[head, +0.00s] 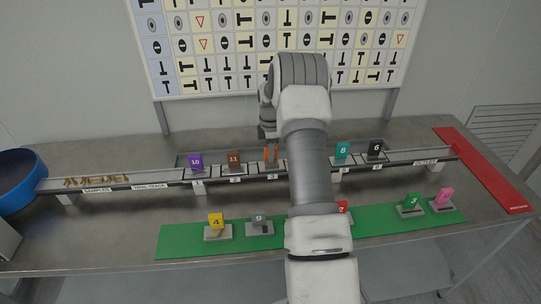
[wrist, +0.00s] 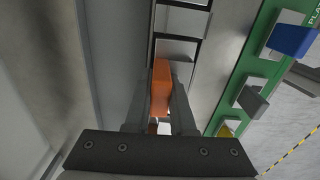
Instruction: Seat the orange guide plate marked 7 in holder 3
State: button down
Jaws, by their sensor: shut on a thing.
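My gripper (wrist: 161,105) is shut on the orange guide plate (wrist: 160,85), which stands between the two fingers in the wrist view. In the head view the orange plate (head: 270,154) shows as a thin strip beside my arm, at the track, to the right of the brown plate 11. Its number cannot be read. My arm hides much of the holder row (head: 262,168) there, and I cannot tell whether the plate touches a holder.
Purple plate 10 (head: 196,162), brown plate 11 (head: 234,162), teal plate 8 (head: 342,151) and black plate 6 (head: 375,149) stand along the track. The green mat (head: 180,242) in front carries several plates on stands, including yellow plate 4 (head: 216,221). A blue bowl (head: 20,180) is at far left.

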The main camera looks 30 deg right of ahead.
jog(key=shift+f, duration=0.2)
jog(key=shift+c, duration=1)
grip_release()
jog(key=shift+r, duration=0.15)
jog(key=shift+r+p, duration=1.9)
jog(key=shift+r, duration=2)
